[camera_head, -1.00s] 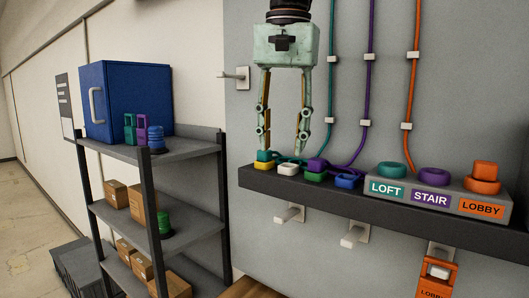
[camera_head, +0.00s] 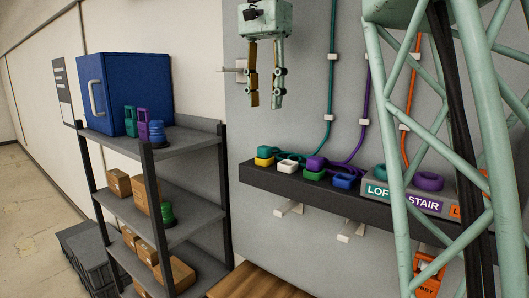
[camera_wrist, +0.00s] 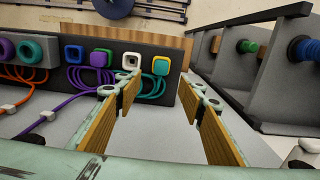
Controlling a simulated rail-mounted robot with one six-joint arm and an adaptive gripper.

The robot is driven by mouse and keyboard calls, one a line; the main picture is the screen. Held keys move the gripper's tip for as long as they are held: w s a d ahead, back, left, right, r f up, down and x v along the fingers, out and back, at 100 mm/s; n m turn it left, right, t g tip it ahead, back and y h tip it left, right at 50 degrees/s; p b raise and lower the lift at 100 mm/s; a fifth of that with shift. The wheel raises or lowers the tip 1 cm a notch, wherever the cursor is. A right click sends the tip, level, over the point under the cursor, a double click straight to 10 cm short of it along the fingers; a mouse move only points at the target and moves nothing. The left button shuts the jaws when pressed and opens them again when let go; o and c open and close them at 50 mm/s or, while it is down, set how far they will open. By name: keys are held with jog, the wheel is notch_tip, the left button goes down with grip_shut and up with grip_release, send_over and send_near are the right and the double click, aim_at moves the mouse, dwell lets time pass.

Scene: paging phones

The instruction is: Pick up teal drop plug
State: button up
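The teal drop plug (camera_head: 264,149) sits on a yellow base (camera_head: 264,161) at the left end of the dark wall shelf in the head view. A teal cord runs up the wall behind it. My gripper (camera_head: 265,105) is open and empty, above the shelf and above the teal plug, clear of it. In the wrist view my gripper (camera_wrist: 166,98) shows two fingers spread wide with nothing between them. The yellow base (camera_wrist: 160,51) and teal cord loops (camera_wrist: 155,86) lie beyond the fingers there.
White (camera_head: 287,167), purple-on-green (camera_head: 315,168) and blue (camera_head: 344,181) pieces stand close by along the shelf. The labelled LOFT, STAIR block (camera_head: 408,200) is farther right, partly behind mint lattice. A rack (camera_head: 185,142) with a blue box (camera_head: 128,95) stands left.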

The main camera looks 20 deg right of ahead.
dwell(0.5)
send_over(264, 147)
jog(key=shift+d+f, duration=0.1)
jog(key=shift+f, duration=4.15)
jog(key=shift+f, duration=0.1)
jog(key=shift+w+f, duration=0.15)
jog(key=shift+f, duration=2.35)
jog(key=shift+c, duration=0.7)
jog(key=c, duration=0.8)
